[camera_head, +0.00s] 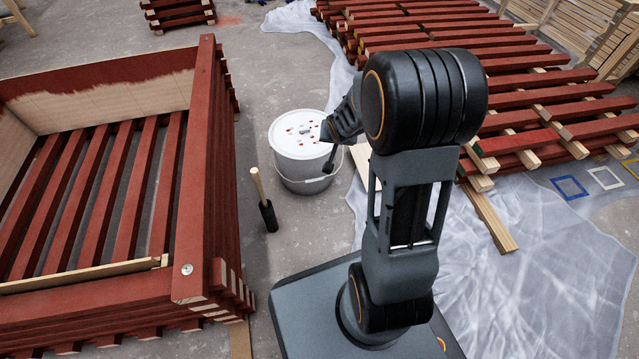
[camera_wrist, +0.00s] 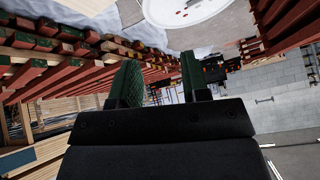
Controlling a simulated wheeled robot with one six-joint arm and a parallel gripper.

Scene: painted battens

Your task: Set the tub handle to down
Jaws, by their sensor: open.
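The white tub (camera_head: 300,172) stands upright on the concrete floor in the head view, with a spotted white lid (camera_head: 292,128). Its thin handle (camera_head: 341,160) shows as a pale line along the tub's right and near side, low against the wall; part of it is behind my arm's dark end. In the wrist view the lid (camera_wrist: 185,8) is cut off at the top edge. My gripper (camera_wrist: 161,72) is open and empty there, its two green-faced fingers apart, with the lid beyond them. In the head view my arm's end is close to the tub's right side; contact cannot be told.
A red batten crate (camera_head: 200,170) stands left of the tub. A dark sleeve with a wooden-handled tool (camera_head: 268,214) stands on the floor before it. Stacked red battens (camera_head: 440,45) lie at the back right. Plastic sheeting (camera_head: 540,240) covers the right floor.

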